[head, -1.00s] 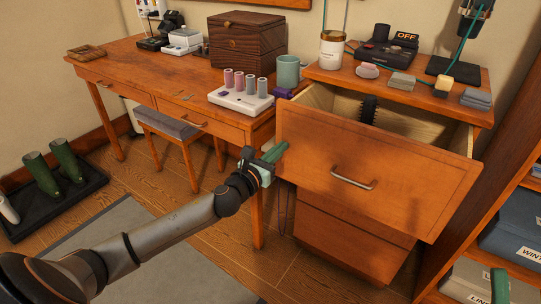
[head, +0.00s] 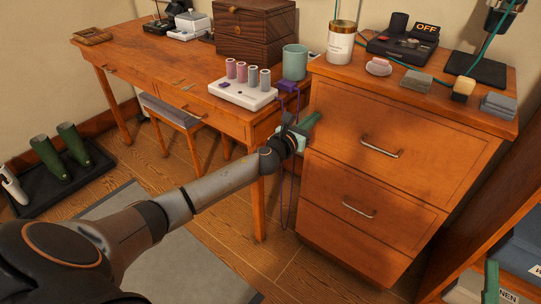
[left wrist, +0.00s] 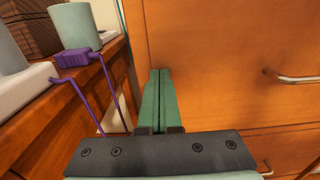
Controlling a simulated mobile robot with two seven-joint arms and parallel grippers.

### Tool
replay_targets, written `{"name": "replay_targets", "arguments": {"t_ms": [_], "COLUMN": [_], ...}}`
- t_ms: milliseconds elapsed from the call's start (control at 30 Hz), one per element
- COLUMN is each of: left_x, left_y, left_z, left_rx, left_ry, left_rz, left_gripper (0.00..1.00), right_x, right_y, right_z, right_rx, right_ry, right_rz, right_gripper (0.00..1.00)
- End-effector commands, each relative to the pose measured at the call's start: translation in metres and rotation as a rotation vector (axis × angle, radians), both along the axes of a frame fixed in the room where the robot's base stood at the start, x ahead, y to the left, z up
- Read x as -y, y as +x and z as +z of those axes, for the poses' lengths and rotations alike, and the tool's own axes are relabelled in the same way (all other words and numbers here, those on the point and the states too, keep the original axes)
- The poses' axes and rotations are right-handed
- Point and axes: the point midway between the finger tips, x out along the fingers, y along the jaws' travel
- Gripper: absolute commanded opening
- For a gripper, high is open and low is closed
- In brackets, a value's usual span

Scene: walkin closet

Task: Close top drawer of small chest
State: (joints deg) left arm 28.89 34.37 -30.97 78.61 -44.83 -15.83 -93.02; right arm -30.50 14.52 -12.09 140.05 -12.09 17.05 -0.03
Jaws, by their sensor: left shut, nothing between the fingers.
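The small chest (head: 345,240) stands at the right in the head view. Its top drawer (head: 420,120) has a wide wooden front with a metal handle (head: 380,148), and this front now looks flush with the chest body. The drawer front also fills much of the left wrist view (left wrist: 220,60). My left gripper (head: 308,125) is shut and empty, its green fingers at the left edge of the drawer front; whether they touch it I cannot tell. Only a green tip of what looks like my right gripper (head: 492,280) shows at the lower right.
A desk (head: 150,75) with a white spool rack (head: 240,92) and a teal cup (head: 295,62) adjoins the chest on the left. A shelf with bins (head: 515,250) stands at the right.

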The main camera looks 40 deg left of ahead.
Motion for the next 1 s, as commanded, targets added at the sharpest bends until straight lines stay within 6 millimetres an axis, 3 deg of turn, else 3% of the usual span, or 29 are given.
{"name": "replay_targets", "arguments": {"t_ms": [1000], "left_x": [-0.0087], "left_y": [0.0048], "left_z": [0.003], "left_rx": [0.004], "left_ry": [-0.001], "left_rz": [0.002], "left_gripper": [0.0], "right_x": [-0.0003], "right_y": [-0.0014], "right_z": [0.0043], "right_rx": [0.016], "right_ry": [-0.001], "right_rz": [0.003], "right_gripper": [0.84]}}
